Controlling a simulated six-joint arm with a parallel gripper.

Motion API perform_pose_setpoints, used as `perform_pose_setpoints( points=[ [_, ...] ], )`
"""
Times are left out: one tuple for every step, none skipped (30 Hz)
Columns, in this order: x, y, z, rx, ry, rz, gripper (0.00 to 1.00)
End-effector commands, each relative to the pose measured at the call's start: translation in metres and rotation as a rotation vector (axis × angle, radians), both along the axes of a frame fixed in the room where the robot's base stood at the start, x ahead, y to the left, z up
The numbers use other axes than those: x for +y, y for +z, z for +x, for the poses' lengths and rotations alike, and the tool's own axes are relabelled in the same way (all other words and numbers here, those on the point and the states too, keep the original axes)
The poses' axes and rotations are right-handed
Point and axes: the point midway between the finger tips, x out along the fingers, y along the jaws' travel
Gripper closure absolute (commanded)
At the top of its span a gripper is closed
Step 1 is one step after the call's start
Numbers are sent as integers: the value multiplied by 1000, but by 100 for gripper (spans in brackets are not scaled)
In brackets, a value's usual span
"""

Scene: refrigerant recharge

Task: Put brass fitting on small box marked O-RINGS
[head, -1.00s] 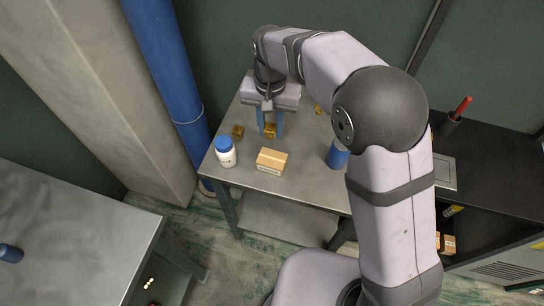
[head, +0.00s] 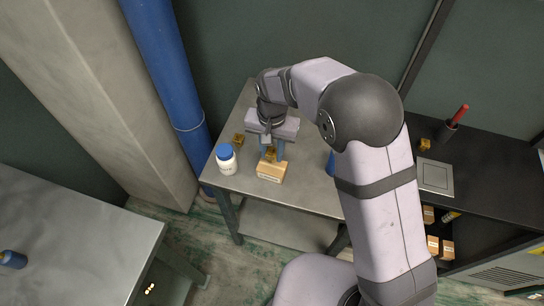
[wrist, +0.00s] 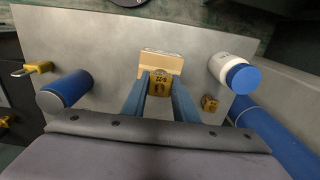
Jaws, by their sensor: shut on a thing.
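My gripper (head: 271,152) points down over the grey table, its blue fingers shut on a brass fitting (head: 270,156). The fitting also shows between the fingertips in the wrist view (wrist: 159,83). The small tan box (head: 271,173) sits on the table near its front edge; it also shows in the wrist view (wrist: 161,63). Its white label is too small to read. The held fitting overlaps the box's back edge in the head view. I cannot tell whether it touches the top. Another brass fitting (head: 238,140) lies to the left, behind the white bottle.
A white bottle with a blue cap (head: 226,160) stands left of the box. A blue cylinder (head: 331,163) stands to the right, partly hidden by my arm. A black bench (head: 480,170) holds a brass piece (head: 424,145) and a red-handled tool (head: 459,114).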

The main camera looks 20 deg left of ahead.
Motion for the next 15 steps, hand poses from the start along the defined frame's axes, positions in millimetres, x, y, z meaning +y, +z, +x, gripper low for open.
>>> perform_pose_setpoints(
  points=[
    [0,-1,0,0,0,0,99],
    [0,-3,0,1,0,-1,99],
    [0,-6,-1,2,0,-2,99],
    [-1,-9,-1,3,0,-3,99],
    [-1,-12,-1,3,0,-3,99],
    [-1,-17,-1,3,0,-3,99],
    [-1,-21,-1,4,0,-3,99],
    [-1,-24,-1,3,0,-2,99],
    [-1,-28,-1,3,0,-2,99],
    [-1,-31,-1,3,0,-2,99],
    [0,-33,0,2,0,-1,99],
    [0,-35,0,1,0,-1,99],
    [0,-36,0,0,0,0,99],
    [0,-37,0,0,0,0,99],
    [0,-37,0,0,0,0,99]
  ],
)
